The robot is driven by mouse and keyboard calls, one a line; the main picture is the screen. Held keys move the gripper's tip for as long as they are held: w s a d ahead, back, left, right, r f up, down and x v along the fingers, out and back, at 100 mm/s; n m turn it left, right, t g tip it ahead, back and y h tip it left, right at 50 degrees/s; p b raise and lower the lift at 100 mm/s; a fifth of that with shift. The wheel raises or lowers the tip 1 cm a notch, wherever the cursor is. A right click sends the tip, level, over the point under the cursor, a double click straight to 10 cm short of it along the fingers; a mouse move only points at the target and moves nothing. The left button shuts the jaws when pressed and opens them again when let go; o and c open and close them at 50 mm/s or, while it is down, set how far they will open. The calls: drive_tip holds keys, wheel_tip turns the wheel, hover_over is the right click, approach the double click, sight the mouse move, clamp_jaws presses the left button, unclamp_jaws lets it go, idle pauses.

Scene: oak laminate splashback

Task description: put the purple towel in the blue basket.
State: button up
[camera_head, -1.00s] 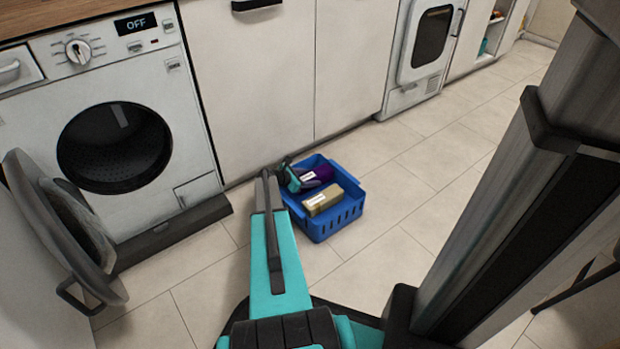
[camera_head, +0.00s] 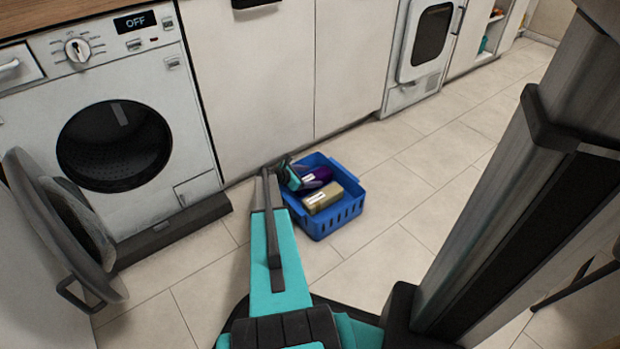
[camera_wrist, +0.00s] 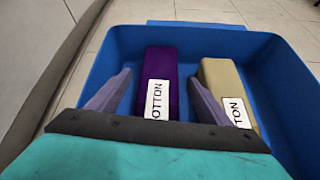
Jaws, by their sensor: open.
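The purple towel (camera_head: 318,175) lies in the blue basket (camera_head: 334,225) on the floor. In the wrist view the purple towel (camera_wrist: 161,75) shows a white label reading "OTTON" and lies against the basket floor. My gripper (camera_head: 298,178) is over the basket's left part. In the wrist view its two fingers (camera_wrist: 158,98) are apart, one on each side of the towel's near end. The right finger is between the purple towel and a beige towel. I cannot tell whether the fingers touch the towel.
The beige towel (camera_head: 322,197) with a white label lies beside the purple one in the basket. A washing machine (camera_head: 110,130) with its door (camera_head: 60,225) open stands at left. White cabinets (camera_head: 262,75) stand behind the basket. Tiled floor is clear to the right.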

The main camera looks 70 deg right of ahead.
drive_tip(key=shift+r, duration=0.4)
drive_tip(key=p+v, duration=0.4)
drive_tip(key=v, duration=0.8)
drive_tip(key=shift+w, duration=0.1)
